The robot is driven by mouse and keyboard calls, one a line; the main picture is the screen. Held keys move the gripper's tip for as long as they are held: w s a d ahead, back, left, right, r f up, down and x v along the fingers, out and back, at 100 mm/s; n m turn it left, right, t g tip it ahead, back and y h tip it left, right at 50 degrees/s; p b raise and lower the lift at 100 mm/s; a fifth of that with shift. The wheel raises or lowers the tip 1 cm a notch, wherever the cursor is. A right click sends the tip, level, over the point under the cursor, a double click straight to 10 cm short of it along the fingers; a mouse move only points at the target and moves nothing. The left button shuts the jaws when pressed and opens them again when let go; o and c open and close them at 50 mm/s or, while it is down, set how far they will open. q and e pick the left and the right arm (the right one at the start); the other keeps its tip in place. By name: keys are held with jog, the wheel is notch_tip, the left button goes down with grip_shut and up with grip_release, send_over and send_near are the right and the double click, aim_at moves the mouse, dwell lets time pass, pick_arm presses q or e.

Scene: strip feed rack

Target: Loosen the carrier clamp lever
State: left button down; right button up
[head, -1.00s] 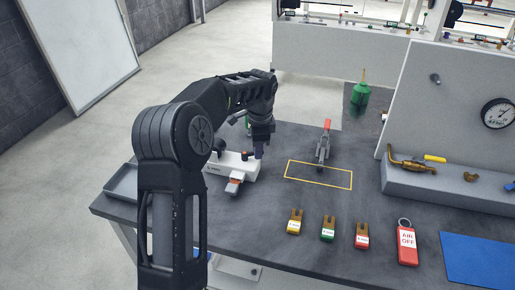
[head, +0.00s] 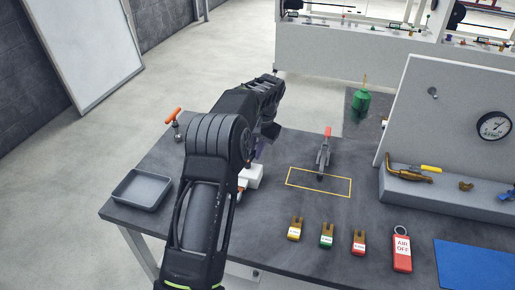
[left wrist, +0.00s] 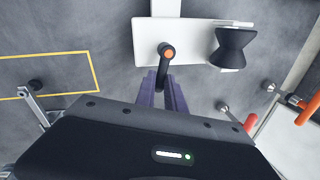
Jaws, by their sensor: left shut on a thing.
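The white carrier (head: 252,175) sits on the dark bench, mostly hidden behind my left arm in the head view. In the left wrist view the carrier (left wrist: 200,30) shows from above, with a black clamp lever (left wrist: 166,62) that has an orange end and a black waisted knob (left wrist: 233,48) at its right. My left gripper (head: 260,150) is at the carrier. Its purple fingers (left wrist: 163,93) are closed around the lever's lower part in the left wrist view. The exact contact is partly hidden by the fingers. My right gripper is not in view.
A toggle clamp with red handle (head: 325,150) stands behind a yellow outlined rectangle (head: 319,182). A grey tray (head: 142,190) and orange-handled fitting (head: 173,118) are at left. Several fork tags and an AIR OFF tag (head: 402,250) lie along the front. A gauge panel (head: 450,110) stands right.

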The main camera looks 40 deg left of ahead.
pick_arm(q)
jog(key=shift+s+a+n+g+p, duration=0.15)
jog(key=shift+a+n+p, duration=0.15)
jog(key=shift+n, duration=0.4)
jog(key=shift+w+a+n+g+p, duration=0.15)
jog(key=shift+a+n+p, duration=0.15)
jog(key=shift+n, duration=0.4)
jog(key=shift+s, duration=0.1)
jog(key=c, duration=1.4)
grip_release()
